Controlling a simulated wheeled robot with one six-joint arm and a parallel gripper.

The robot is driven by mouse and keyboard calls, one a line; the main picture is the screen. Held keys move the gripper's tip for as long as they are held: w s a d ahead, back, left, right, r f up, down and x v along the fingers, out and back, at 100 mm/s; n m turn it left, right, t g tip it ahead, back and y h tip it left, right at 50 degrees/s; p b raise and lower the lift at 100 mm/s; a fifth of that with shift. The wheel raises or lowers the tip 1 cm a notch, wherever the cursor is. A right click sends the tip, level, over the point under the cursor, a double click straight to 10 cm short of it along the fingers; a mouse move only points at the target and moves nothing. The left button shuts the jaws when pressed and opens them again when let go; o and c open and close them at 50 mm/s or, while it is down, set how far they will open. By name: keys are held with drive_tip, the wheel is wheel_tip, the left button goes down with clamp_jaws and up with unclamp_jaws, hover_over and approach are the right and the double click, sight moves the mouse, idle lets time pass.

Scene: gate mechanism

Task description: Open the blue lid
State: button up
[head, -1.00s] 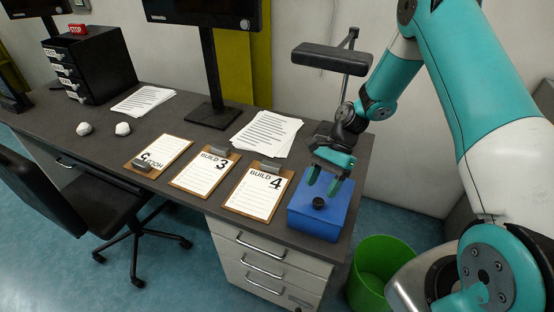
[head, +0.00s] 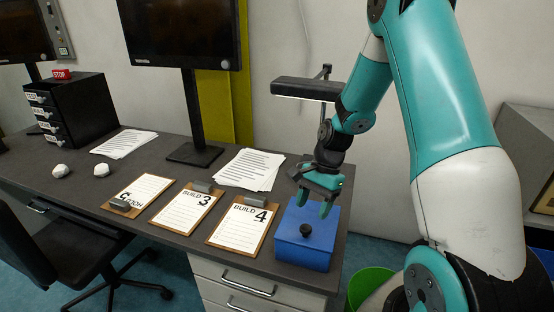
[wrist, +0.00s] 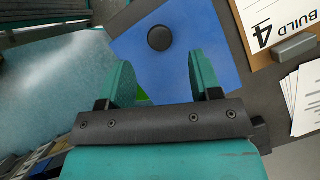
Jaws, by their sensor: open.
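A blue box (head: 309,258) stands near the right end of the desk. Its flat blue lid (head: 323,231) is on it, with a round black knob (head: 306,230) on top. My gripper (head: 313,209) is open and empty, pointing down just above the rear part of the lid, behind the knob. In the wrist view, the lid (wrist: 203,52) lies beyond the two teal fingers (wrist: 161,78), and the knob (wrist: 160,38) shows past the gap between the fingertips, apart from both.
Clipboards, including Build 4 (head: 241,226) and Build 3 (head: 183,209), lie left of the box. Paper sheets (head: 249,170) lie behind. A monitor (head: 180,35) and lamp (head: 306,90) stand at the back. A green bin (head: 368,284) is on the floor at right.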

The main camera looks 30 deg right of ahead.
sight(306, 227)
drive_tip(key=v, duration=1.2)
drive_tip(key=s+a+r+n, duration=0.1)
drive_tip(key=a+r+n, duration=0.1)
drive_tip(key=a, duration=0.3)
drive_tip(key=s+a+r+n+p, duration=0.1)
drive_tip(key=s+a+r+n, duration=0.1)
drive_tip(key=a+n, duration=0.3)
drive_tip(key=s+a+r+n+p, duration=0.1)
drive_tip(key=s+a+r+n, duration=0.1)
drive_tip(key=a, duration=0.5)
drive_tip(key=shift+r+n+t+h, duration=0.3)
drive_tip(key=shift+r+n, duration=0.6)
drive_tip(key=shift+r, duration=0.3)
drive_tip(key=shift+a, duration=0.1)
